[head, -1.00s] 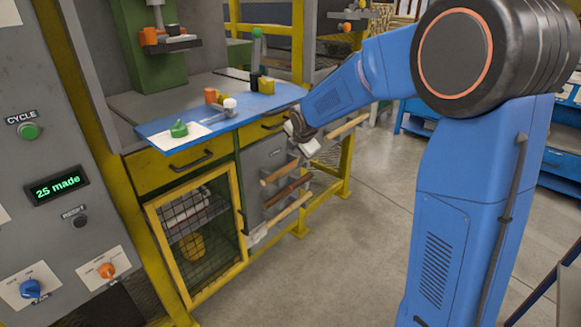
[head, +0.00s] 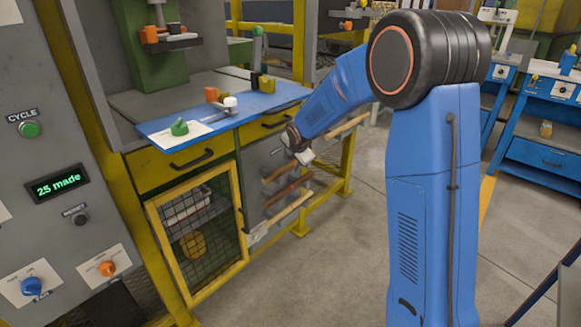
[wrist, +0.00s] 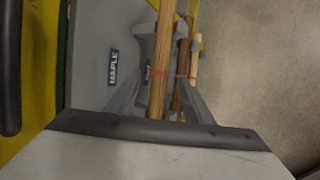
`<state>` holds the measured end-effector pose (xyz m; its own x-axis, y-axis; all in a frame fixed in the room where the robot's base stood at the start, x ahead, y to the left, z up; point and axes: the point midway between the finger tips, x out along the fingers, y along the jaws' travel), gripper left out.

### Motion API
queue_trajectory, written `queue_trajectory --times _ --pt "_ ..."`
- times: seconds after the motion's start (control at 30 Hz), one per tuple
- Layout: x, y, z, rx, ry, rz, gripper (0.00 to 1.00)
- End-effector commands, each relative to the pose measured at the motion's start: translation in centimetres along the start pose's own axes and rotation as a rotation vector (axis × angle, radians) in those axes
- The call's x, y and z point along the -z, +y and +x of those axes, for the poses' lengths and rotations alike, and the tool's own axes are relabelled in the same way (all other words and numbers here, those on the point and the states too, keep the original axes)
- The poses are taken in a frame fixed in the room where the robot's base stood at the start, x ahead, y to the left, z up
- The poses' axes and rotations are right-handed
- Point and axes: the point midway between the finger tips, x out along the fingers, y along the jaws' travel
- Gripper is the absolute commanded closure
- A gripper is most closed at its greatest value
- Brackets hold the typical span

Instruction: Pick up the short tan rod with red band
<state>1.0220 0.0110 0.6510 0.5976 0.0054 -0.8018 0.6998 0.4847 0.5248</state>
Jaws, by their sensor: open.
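A short tan rod (head: 277,174) sticks out from the grey rack below the bench. In the wrist view the tan rod (wrist: 163,60) is the nearest rod, with a thin red band around it.
The grey rack (head: 262,165) carries a "MAPLE" label (wrist: 113,68). A blue bench top (head: 200,125) and yellow frame posts stand close by.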

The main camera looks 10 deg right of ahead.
Motion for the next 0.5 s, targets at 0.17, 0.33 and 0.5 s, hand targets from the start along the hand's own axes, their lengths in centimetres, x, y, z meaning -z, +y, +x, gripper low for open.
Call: queue_trajectory --times 0.17,0.33,0.5 --pt "-0.1 0.0 2.4 0.001 0.0 0.0 0.53" --pt "-0.1 0.0 3.2 0.001 0.0 0.001 0.53" --pt "-0.1 0.0 3.2 0.0 0.0 0.0 0.58"
